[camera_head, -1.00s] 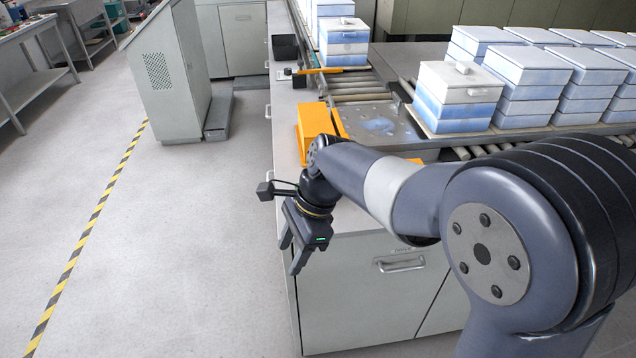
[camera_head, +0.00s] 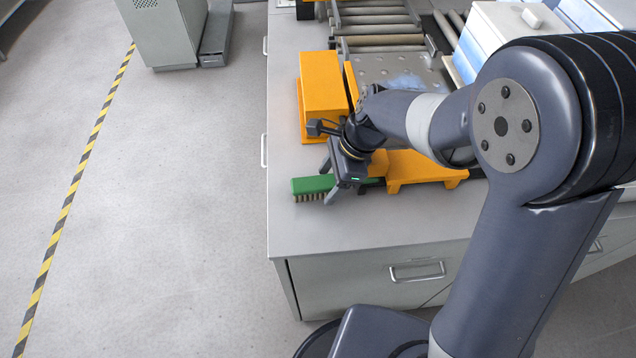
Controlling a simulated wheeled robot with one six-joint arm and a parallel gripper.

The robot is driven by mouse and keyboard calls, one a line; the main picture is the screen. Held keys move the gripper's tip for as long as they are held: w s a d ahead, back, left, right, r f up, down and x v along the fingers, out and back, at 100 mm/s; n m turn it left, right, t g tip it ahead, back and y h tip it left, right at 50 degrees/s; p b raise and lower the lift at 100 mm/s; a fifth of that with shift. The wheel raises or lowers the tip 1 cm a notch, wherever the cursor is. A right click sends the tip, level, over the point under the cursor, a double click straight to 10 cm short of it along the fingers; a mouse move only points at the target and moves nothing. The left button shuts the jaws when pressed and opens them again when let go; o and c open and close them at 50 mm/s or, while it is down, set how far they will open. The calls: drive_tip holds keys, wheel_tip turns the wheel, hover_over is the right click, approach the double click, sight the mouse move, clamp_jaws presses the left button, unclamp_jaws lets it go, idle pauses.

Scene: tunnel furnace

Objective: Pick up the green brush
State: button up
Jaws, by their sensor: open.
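The green brush (camera_head: 311,186) lies on the grey counter top (camera_head: 300,235) near its left front part, with its bristles facing down and toward the front. Its right part is hidden behind my gripper (camera_head: 330,185). My gripper is open and points down over the middle of the brush, with its fingers in front of and around the green body. I cannot tell whether the fingers touch the brush.
A yellow-orange box (camera_head: 321,85) stands behind the brush. A low orange stand (camera_head: 425,170) lies right of it. Conveyor rollers (camera_head: 385,38) and blue-and-white boxes (camera_head: 490,35) are farther back. The counter in front is clear, with a drawer handle (camera_head: 418,272) below.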

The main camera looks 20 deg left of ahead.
drive_tip(key=shift+a+f, duration=0.2)
drive_tip(key=shift+f, duration=0.4)
drive_tip(key=shift+s, duration=0.1)
drive_tip(key=c, duration=1.1)
drive_tip(key=shift+r+p, duration=0.35)
